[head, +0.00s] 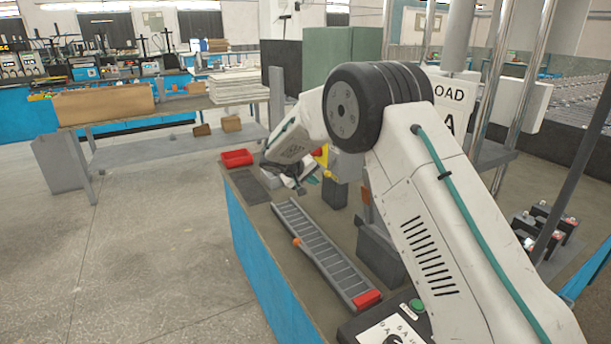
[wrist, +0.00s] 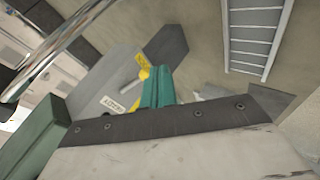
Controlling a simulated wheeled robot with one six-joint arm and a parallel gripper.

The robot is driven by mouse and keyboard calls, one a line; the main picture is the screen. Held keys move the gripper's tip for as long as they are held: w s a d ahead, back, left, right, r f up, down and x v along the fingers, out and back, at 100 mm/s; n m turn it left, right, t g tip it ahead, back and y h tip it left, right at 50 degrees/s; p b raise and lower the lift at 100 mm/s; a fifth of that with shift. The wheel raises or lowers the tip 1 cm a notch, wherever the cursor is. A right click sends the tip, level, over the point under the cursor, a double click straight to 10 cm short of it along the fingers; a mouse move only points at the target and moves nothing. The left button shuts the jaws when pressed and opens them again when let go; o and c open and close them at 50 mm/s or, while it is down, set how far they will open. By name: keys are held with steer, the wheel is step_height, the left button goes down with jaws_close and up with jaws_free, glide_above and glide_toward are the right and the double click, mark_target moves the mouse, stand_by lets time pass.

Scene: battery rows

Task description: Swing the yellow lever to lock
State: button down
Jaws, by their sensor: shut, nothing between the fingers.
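The yellow lever (wrist: 143,68) shows in the wrist view beside the teal fingertips of my gripper (wrist: 158,86). A grey pin stands just left of it, on a grey plate (wrist: 108,75) with a label (wrist: 112,105) that seems to read "LOCKED". My gripper is shut with nothing between its fingers. The fingers overlap part of the lever, and I cannot tell whether they touch it. In the head view my arm hides much of this spot; a small yellow part (head: 328,174) shows beside the wrist.
A grey slotted rail (head: 320,250) with a red end block (head: 367,299) runs along the bench. A red bin (head: 237,158) sits at the bench's far left corner. A control box with a green button (head: 417,305) is at the near edge. Metal posts stand at right.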

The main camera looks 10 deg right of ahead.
steer(key=shift+w+d+f, duration=0.2)
steer(key=shift+w+d, duration=0.8)
steer(key=shift+w, duration=0.05)
steer(key=shift+w+d+f, duration=0.15)
steer(key=shift+w+d, duration=0.8)
steer(key=shift+w, duration=0.05)
steer(key=shift+a, duration=0.1)
